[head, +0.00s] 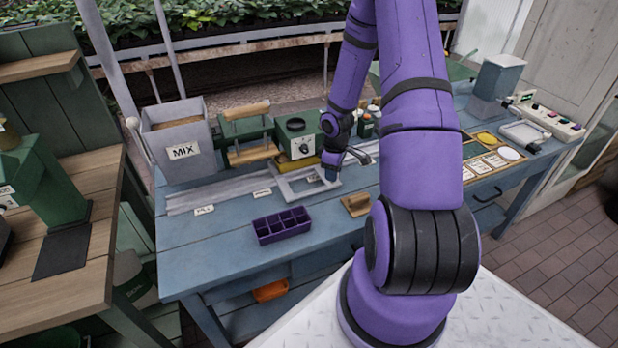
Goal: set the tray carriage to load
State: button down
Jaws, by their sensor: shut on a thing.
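The tray carriage (291,194) is a light grey open frame on a pale metal track (225,194) along the blue bench. It sits near the green machine (312,138) with a round black top and a dial. My gripper (331,168) is at the carriage's right rear side, shut on what looks like its small upright handle. My fingers mostly hide the grip. Small white labels lie along the track's front, one at the left (204,210) and one near the middle (262,193). Their words are too small to read.
A grey MIX bin (182,152) and a green press-like stand (247,138) stand behind the track. A purple divided tray (282,225) and a wooden block (355,205) lie in front. The track's left part is clear. A wooden table (85,290) is at left.

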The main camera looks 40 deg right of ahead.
jog(key=s+d, duration=0.2)
jog(key=d, duration=0.6)
jog(key=s+d, duration=0.3)
jog(key=d, duration=0.5)
jog(key=s+d, duration=0.3)
jog(key=d, duration=0.5)
jog(key=shift+d, duration=0.15)
jog(key=shift+d+r, duration=0.1)
jog(key=c, duration=0.7)
grip_release()
jog(key=shift+c, duration=0.2)
jog(key=shift+r, duration=0.1)
notch_tip(320, 180, up, 10)
jog(key=shift+r, duration=0.25)
